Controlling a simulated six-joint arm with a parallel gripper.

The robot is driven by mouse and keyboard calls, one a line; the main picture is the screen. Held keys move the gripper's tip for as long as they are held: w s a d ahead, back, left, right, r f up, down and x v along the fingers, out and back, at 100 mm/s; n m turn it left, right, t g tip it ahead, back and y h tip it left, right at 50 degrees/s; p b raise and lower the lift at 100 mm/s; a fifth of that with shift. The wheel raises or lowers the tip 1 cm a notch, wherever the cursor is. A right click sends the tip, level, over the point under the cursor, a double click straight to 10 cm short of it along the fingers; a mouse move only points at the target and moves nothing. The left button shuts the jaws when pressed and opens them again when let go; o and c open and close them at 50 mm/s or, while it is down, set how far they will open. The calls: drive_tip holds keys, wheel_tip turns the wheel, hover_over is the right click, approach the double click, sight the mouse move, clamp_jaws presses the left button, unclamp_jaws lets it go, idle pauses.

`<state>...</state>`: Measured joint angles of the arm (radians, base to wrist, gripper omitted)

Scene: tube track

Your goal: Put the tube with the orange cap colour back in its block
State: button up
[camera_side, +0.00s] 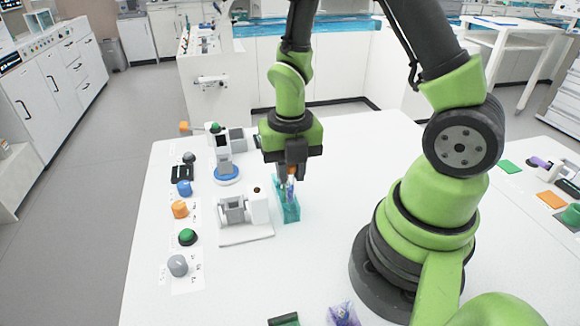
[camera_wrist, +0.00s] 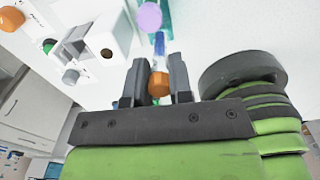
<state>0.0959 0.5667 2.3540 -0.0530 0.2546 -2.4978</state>
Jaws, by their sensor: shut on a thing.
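In the wrist view the same orange cap (camera_wrist: 158,85) sits between the two dark fingertips (camera_wrist: 158,75). The teal block (camera_side: 287,210) stands on the table directly below my gripper. Its teal edge also shows at the top of the wrist view (camera_wrist: 167,12). A purple-capped tube (camera_wrist: 149,17) is at the block. I cannot tell whether the held tube's lower end is inside the block.
A white device (camera_side: 240,209) stands close left of the block. Another device with a blue disc (camera_side: 226,174) is behind it. Coloured knobs, such as the orange one (camera_side: 180,209), line the table's left side. A purple bag (camera_side: 342,314) lies near the front. The table right of the block is clear.

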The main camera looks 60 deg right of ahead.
drive_tip(key=shift+f, duration=0.2)
drive_tip(key=shift+f, duration=0.4)
drive_tip(key=shift+f, duration=0.15)
idle(0.4)
drive_tip(key=shift+f, duration=0.45)
drive_tip(key=o, duration=0.8)
drive_tip(key=shift+o, duration=0.2)
drive_tip(key=shift+r, duration=0.1)
